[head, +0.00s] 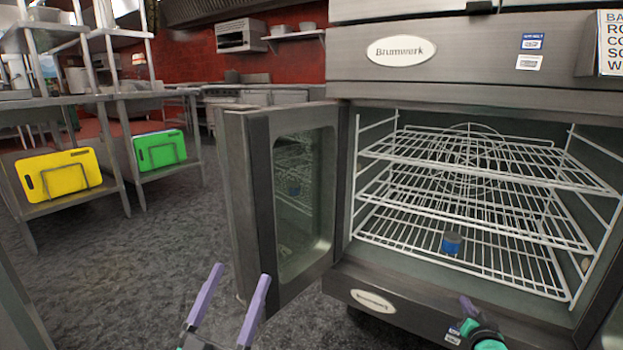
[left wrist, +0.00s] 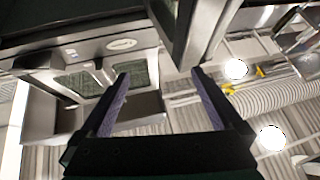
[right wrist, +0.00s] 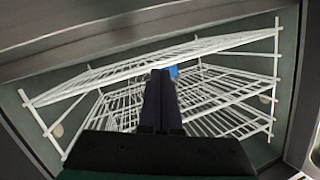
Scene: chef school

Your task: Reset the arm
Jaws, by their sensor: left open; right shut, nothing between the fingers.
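My left gripper (head: 232,292) is open and empty, low in the head view, in front of the open oven door (head: 290,200). Its two purple fingers stand apart in the left wrist view (left wrist: 160,92). My right gripper (head: 467,304) is at the lower right of the head view, in front of the oven's lower edge. In the right wrist view (right wrist: 161,74) its fingers are together with nothing between them, facing the oven racks.
The oven holds white wire racks (head: 400,145). Yellow (head: 60,175) and green (head: 160,150) boards stand on shelves at left. Grey floor (head: 130,270) is clear left of the door.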

